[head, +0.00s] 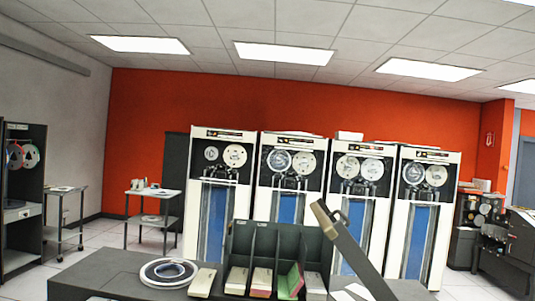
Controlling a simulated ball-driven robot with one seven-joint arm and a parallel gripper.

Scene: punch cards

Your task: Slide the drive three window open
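Several tall white tape drives stand side by side in front of the orange wall. Their number labels are too small to read. Counted from the left, the third drive (340,200) has a dark upper window area (360,170) with two pale reels behind it and a blue panel below. Whether its window is shut or slid open cannot be told at this distance.
A dark desk (110,275) crosses the foreground, holding a tape reel (168,272) and a dark divided rack (278,237) with card stacks. Carts (152,193) stand left; pale floor shows beyond.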

